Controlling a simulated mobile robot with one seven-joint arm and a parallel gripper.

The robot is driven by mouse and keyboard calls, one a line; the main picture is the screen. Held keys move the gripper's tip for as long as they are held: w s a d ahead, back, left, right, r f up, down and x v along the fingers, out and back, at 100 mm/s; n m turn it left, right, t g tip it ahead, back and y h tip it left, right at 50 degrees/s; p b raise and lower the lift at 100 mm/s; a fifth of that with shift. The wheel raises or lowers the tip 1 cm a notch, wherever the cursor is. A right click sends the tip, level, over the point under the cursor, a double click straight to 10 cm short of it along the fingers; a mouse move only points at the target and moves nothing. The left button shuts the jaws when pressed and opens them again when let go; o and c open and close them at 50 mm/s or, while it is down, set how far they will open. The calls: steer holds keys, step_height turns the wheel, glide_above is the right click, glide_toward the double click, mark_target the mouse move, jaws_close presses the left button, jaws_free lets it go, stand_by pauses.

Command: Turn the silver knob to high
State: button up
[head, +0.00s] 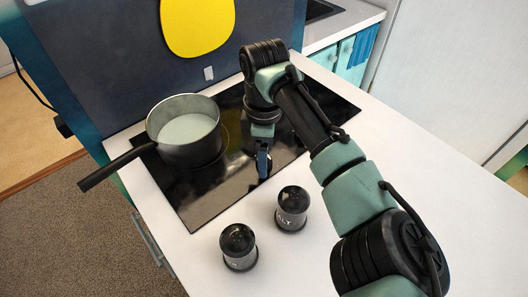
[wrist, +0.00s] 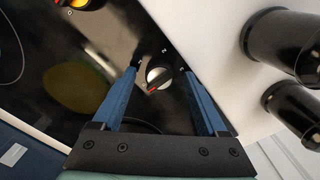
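The silver knob (wrist: 159,77) shows in the wrist view on the black glass cooktop (wrist: 105,55). My gripper (wrist: 161,72) is open, with one blue finger on each side of the knob in that view. I cannot tell whether either finger touches it. In the head view my gripper (head: 263,163) is low over the front right part of the cooktop (head: 222,190), and it hides the knob there.
A grey pot (head: 190,145) with pale contents stands on the cooktop's left, its handle overhanging the counter edge. Two dark shakers, one marked as salt (head: 291,211) and another (head: 238,247), stand close in front. A yellow knob (wrist: 76,3) is at the wrist view's top left.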

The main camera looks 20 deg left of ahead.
jaws_close()
steer(key=shift+r+m+p, duration=0.1)
steer(key=shift+m+p, duration=0.2)
steer(key=shift+p, duration=0.1)
